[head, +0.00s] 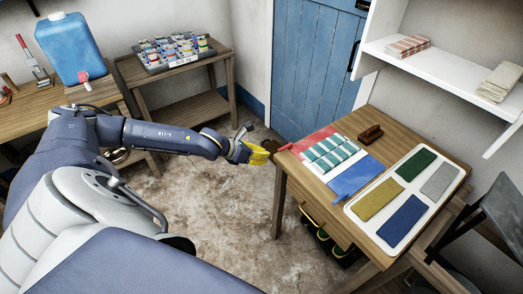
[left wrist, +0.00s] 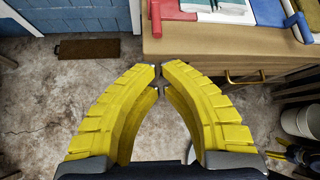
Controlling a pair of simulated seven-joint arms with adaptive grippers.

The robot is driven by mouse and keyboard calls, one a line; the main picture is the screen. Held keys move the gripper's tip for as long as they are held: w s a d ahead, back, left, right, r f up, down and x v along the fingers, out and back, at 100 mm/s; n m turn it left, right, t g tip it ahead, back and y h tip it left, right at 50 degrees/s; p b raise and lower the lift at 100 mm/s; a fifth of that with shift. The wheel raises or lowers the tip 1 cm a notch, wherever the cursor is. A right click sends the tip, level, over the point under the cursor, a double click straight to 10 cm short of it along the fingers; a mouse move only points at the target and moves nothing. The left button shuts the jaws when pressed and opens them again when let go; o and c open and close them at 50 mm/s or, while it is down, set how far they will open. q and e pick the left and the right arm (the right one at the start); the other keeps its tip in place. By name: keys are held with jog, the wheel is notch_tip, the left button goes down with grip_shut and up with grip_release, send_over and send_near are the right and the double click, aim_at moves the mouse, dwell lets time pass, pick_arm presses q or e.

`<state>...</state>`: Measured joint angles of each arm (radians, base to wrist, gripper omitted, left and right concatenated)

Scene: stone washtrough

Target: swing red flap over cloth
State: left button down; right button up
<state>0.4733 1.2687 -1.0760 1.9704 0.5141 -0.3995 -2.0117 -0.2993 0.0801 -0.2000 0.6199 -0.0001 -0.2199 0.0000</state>
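The red flap (head: 307,142) lies spread out on the left end of the wooden table. A green and white striped cloth (head: 331,153) lies beside it. A blue flap (head: 355,179) lies on the near side of the cloth. In the left wrist view the red flap (left wrist: 174,10) shows at the table edge, with part of the cloth (left wrist: 222,6) to its right. My left gripper (head: 262,152) is left of the table corner, apart from the flap. Its yellow fingertips (left wrist: 160,70) nearly meet, with nothing between them. My right gripper is not in view.
A white tray (head: 352,211) with coloured pads fills the right of the table (head: 300,186). A brown wooden block (head: 371,134) lies behind the cloth. A white shelf (head: 430,72) hangs above. Open floor lies left of the table.

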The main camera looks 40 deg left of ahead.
aim_at(279, 158)
pick_arm(q)
jog(key=shift+x, duration=3.6)
jog(key=shift+w+d+r, duration=0.1)
jog(key=shift+d+r, duration=0.05)
jog(key=shift+r, duration=0.05)
jog(key=shift+y, duration=0.3)
